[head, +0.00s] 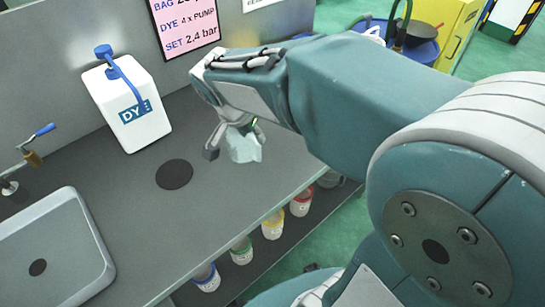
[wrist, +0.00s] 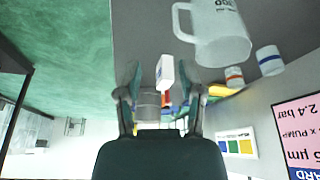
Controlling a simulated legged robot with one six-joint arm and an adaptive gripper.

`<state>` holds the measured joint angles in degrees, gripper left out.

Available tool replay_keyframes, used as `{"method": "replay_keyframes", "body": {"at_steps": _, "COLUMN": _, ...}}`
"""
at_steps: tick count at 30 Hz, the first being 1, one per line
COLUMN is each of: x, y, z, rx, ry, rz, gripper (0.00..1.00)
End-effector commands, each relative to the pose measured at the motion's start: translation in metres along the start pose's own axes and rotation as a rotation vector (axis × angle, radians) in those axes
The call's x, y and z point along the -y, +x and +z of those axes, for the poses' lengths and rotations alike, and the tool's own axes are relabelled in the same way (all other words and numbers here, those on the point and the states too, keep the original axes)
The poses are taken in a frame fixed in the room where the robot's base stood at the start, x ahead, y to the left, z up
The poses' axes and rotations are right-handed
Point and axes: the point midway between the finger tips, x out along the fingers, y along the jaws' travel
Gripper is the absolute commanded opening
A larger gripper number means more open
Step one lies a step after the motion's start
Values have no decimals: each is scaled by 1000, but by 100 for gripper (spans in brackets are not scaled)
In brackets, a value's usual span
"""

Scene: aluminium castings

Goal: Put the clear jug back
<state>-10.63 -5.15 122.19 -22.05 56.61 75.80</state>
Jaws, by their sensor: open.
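The clear jug (wrist: 222,35) shows in the wrist view as a pale, see-through vessel with a large handle and printed marks. That picture is upside down; the jug stands on the grey bench, off to the right of my fingers and apart from them. I cannot make it out in the head view, where my arm covers part of the bench. My gripper (head: 228,148) is over the bench in the head view, pointing down and away. In the wrist view my gripper (wrist: 161,82) has its two teal fingers spread, with nothing held between them.
A white DYE bottle (head: 130,103) with a blue pump stands at the back. A round dark mark (head: 174,174) lies on clear bench (head: 130,215). A sink (head: 50,255) is at left. Colour-banded pots (head: 272,223) stand below.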

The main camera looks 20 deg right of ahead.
Motion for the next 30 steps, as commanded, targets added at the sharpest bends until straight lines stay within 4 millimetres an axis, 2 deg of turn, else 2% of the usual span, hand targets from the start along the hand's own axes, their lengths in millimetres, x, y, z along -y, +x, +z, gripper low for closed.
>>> {"method": "replay_keyframes", "body": {"at_steps": 1, "x": -13, "y": -10, "z": 1, "rx": 8, "ry": -51, "rz": -31, "gripper": 50}}
{"method": "replay_keyframes", "body": {"at_steps": 6, "x": -48, "y": -32, "z": 12, "rx": 20, "ry": -268, "rz": -132, "gripper": 50}}
{"method": "replay_keyframes", "body": {"at_steps": 15, "x": -101, "y": -57, "z": 41, "rx": -54, "ry": -650, "rz": -314, "gripper": 50}}
{"method": "replay_keyframes", "body": {"at_steps": 21, "x": -119, "y": -62, "z": 56, "rx": -123, "ry": -822, "rz": -385, "gripper": 50}}
{"method": "replay_keyframes", "body": {"at_steps": 30, "x": -121, "y": -63, "z": 59, "rx": -137, "ry": -860, "rz": -394, "gripper": 50}}
